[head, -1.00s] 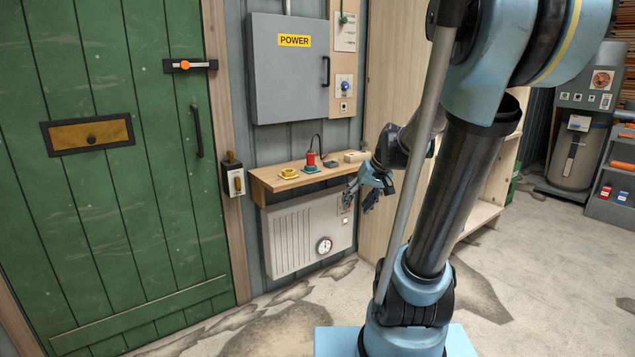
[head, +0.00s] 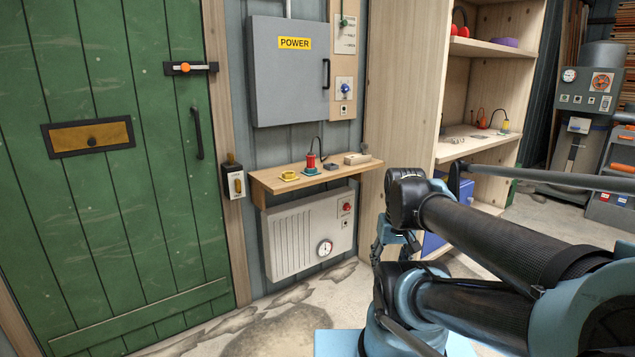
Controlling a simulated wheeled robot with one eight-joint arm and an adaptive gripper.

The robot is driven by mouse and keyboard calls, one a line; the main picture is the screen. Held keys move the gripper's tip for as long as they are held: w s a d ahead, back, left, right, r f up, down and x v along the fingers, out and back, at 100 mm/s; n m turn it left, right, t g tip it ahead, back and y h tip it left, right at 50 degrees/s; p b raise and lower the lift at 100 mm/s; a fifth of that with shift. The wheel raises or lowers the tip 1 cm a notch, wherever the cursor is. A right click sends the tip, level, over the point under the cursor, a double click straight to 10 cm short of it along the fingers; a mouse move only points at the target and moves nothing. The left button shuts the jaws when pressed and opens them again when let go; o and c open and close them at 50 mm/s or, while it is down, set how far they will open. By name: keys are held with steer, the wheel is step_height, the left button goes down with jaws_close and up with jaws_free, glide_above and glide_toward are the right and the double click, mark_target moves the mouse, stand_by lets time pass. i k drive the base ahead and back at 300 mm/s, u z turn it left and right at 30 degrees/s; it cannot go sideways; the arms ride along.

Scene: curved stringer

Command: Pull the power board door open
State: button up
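The power board (head: 289,75) is a grey wall box with a yellow POWER label (head: 295,43). Its door looks shut. A dark vertical handle (head: 326,73) sits on the right side of the door. My gripper (head: 391,240) is low, right of the shelf and below the power board, apart from the door. It is partly hidden behind my own arm links, and its fingers cannot be made out clearly.
A wooden shelf (head: 262,183) with small items juts out below the board, above a heater (head: 297,235). A tall wooden shelf unit (head: 404,90) stands to the right. A green door (head: 90,220) is at left. The air before the board is clear.

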mark_target(292, 57)
steer(key=z, duration=0.05)
steer(key=k, duration=0.6)
steer(key=u, duration=0.65)
steer(key=i, duration=1.5)
steer(key=z, duration=0.6)
